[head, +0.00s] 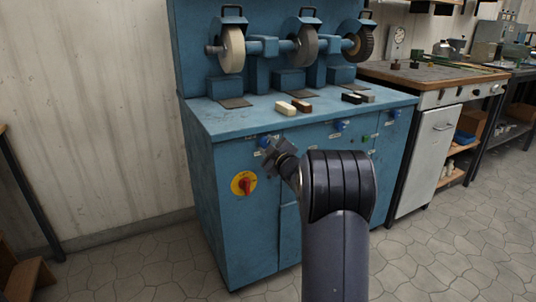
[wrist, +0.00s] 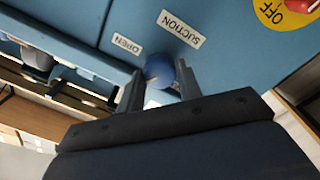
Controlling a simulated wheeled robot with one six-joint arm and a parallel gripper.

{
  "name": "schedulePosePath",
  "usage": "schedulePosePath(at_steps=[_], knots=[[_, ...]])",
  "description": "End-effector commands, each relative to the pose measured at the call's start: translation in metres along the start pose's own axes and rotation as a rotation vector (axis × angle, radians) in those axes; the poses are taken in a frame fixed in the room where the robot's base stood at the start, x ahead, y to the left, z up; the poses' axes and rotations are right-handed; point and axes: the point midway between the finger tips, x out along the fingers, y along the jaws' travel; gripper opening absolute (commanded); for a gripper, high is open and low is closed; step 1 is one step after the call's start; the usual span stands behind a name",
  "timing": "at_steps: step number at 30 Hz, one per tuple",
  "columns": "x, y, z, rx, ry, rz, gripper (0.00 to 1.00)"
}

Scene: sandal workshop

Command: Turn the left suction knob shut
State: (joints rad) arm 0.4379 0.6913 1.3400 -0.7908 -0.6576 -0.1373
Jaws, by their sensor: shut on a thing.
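The left suction knob (head: 264,141) is blue and sits high on the front of the blue grinding machine (head: 232,215), at its left end. In the wrist view the knob (wrist: 158,72) is between my two fingers, beside labels reading SUCTION (wrist: 181,29) and OPEN (wrist: 127,43). My gripper (wrist: 160,80) is shut on the knob; in the head view the gripper (head: 272,152) reaches it from the front right. The fingers partly cover the knob, and I cannot tell how far it is turned.
A yellow and red rotary switch (head: 244,183) is below and left of the knob. Two more blue knobs, the middle one (head: 341,125) and the right one (head: 395,113), are along the same front. Grinding wheels and polishing bars (head: 286,108) are above on the machine.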

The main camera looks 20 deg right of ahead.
Motion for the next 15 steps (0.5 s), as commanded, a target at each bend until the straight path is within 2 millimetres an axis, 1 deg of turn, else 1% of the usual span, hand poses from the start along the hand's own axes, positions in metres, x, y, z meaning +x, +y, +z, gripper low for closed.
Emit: schedulePosePath(at_steps=[1, 6, 15], knots=[[-0.0002, -0.0026, 0.0028, -0.045, 0.002, 0.001, 0.11], [-0.0002, -0.0019, 0.0022, -0.204, 0.009, 0.001, 0.11], [0.0000, -0.0011, 0.0018, -0.434, 0.017, -0.001, 0.11]])
